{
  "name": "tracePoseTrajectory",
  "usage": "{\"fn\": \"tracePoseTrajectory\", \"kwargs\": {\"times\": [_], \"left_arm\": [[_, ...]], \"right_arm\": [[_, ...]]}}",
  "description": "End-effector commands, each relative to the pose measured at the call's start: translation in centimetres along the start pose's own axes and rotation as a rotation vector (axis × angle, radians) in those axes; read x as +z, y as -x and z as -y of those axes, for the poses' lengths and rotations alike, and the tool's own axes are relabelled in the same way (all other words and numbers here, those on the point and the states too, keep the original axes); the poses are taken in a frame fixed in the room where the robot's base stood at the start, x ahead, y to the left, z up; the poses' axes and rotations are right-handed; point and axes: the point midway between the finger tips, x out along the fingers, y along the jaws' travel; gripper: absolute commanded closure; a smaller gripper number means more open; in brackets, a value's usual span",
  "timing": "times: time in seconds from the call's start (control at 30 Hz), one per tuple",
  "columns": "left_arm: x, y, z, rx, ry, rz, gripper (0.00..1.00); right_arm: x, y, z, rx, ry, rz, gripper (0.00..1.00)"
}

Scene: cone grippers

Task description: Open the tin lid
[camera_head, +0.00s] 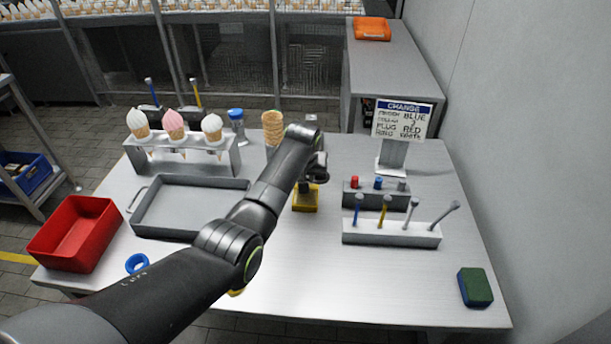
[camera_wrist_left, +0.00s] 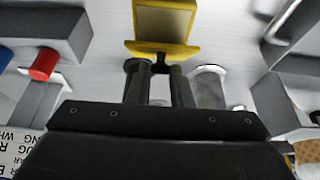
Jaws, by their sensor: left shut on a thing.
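A small yellow tin (camera_head: 305,201) stands on the steel table near its middle, partly hidden by my left arm in the head view. In the left wrist view the yellow tin (camera_wrist_left: 165,20) is at the top centre, with a yellow edge strip on its near side. My left gripper (camera_wrist_left: 160,68) has its two dark fingers close together at that strip, shut on a small dark tab of the lid (camera_wrist_left: 161,60). In the head view the left gripper (camera_head: 306,184) is just above the tin. I cannot tell how far the lid is raised. My right gripper is not in view.
A plug block (camera_head: 376,199) and a tool rack (camera_head: 390,233) stand right of the tin, with a sign (camera_head: 402,120) behind. A grey tray (camera_head: 190,207), red bin (camera_head: 75,233) and cone rack (camera_head: 182,156) are left. A sponge (camera_head: 475,287) lies front right. The front middle is clear.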

Motion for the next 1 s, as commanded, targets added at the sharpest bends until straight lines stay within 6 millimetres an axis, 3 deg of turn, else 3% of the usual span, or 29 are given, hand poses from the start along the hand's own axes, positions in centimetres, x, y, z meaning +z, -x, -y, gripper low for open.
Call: {"fn": "tracePoseTrajectory", "kwargs": {"times": [0.67, 1.0], "left_arm": [[-1.8, 0.4, 0.1, -0.001, 0.0, -0.019, 1.0], [-3.6, -0.3, 0.2, -0.003, 0.0, -0.019, 1.0]], "right_arm": [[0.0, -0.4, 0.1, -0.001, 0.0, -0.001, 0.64], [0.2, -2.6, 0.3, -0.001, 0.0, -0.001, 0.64]]}}
